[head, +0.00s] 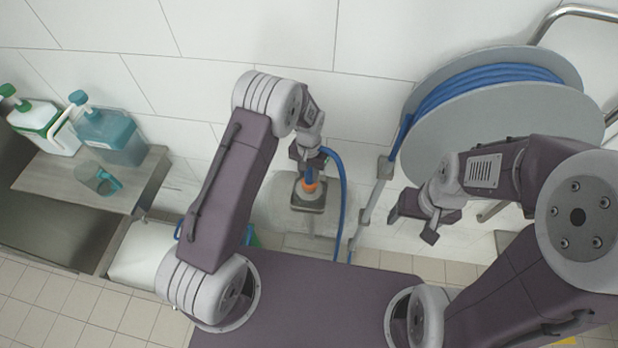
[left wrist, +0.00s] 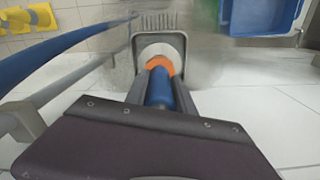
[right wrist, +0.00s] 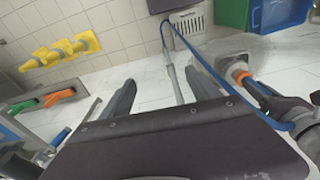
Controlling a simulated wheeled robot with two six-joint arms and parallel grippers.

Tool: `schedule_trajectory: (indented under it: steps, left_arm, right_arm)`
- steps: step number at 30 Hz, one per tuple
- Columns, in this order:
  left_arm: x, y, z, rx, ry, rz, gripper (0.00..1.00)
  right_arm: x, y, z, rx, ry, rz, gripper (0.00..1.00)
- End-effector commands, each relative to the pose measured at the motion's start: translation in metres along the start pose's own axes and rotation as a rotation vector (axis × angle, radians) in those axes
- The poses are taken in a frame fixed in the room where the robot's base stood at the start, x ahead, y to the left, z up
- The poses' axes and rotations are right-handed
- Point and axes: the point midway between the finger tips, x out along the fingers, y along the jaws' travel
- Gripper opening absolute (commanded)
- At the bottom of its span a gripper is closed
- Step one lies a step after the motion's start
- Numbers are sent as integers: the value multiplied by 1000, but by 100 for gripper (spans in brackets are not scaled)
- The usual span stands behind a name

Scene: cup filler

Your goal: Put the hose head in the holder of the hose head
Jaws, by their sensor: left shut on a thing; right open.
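The blue hose head with an orange ring (head: 310,186) hangs below my left gripper (head: 307,168). My left gripper is shut on it; the left wrist view shows the blue body (left wrist: 159,88) between the fingers. The grey, square-rimmed holder (head: 308,204) is on the wall side, right at the orange end. In the left wrist view the orange ring lies over the pale round middle of the holder (left wrist: 137,45). I cannot tell whether it touches or is seated. The right wrist view also shows the holder (right wrist: 222,62). My right gripper (head: 413,222) is open and empty.
A blue hose (head: 341,190) curves down beside the holder. A large grey reel (head: 480,120) stands behind my right arm. Bottles (head: 108,132) stand on a shelf at left. The right wrist view shows yellow cones (right wrist: 60,52) and a blue crate (right wrist: 280,12).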

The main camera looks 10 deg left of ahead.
Motion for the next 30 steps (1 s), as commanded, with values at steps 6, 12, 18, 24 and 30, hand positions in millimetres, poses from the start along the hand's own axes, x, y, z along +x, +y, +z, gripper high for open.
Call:
schedule_trajectory:
  steps: [6,12,18,24,30]
  left_arm:
    - [32,0,1,0,-3,0,0]
    - [35,1,0,0,-1,0,0]
    - [38,1,1,0,-3,0,35]
    - [38,1,1,0,-3,0,52]
    - [34,1,1,0,-3,0,52]
  right_arm:
    - [-10,0,-1,0,0,0,71]
    - [-9,0,-1,0,0,0,71]
    - [-6,0,0,0,0,0,71]
    - [-6,0,-1,0,0,0,71]
    - [-10,0,-1,0,0,0,71]
